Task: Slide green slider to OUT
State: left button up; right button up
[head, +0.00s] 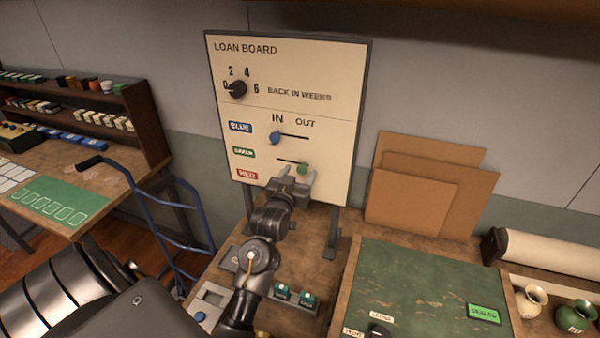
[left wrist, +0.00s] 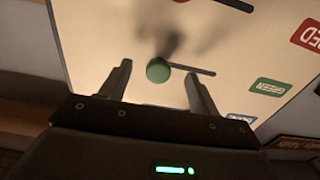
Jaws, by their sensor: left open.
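The loan board (head: 290,55) stands upright on the bench. Its green slider (head: 302,169) is a round knob at the right end of its slot, below the word OUT (head: 305,122). In the left wrist view, which is turned over, the green slider (left wrist: 158,70) is at the slot end away from the GREEN label (left wrist: 270,87). My left gripper (head: 297,175) is open in front of the board, just below the knob in the head view. In the left wrist view its fingers (left wrist: 157,82) are spread either side of the knob, with visible gaps. My right gripper is not in view.
The blue slider (head: 275,138) is at the left end of its slot, below IN. A dial (head: 237,89) sits higher on the board. My left arm hides the board's lower part. Brown panels (head: 415,205) lean on the right; a green board (head: 430,285) lies in front.

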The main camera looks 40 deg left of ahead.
pick_arm(q)
jog(key=v, duration=0.7)
jog(key=shift+s, duration=0.25)
jog(key=shift+w+d, duration=0.1)
dwell(0.5)
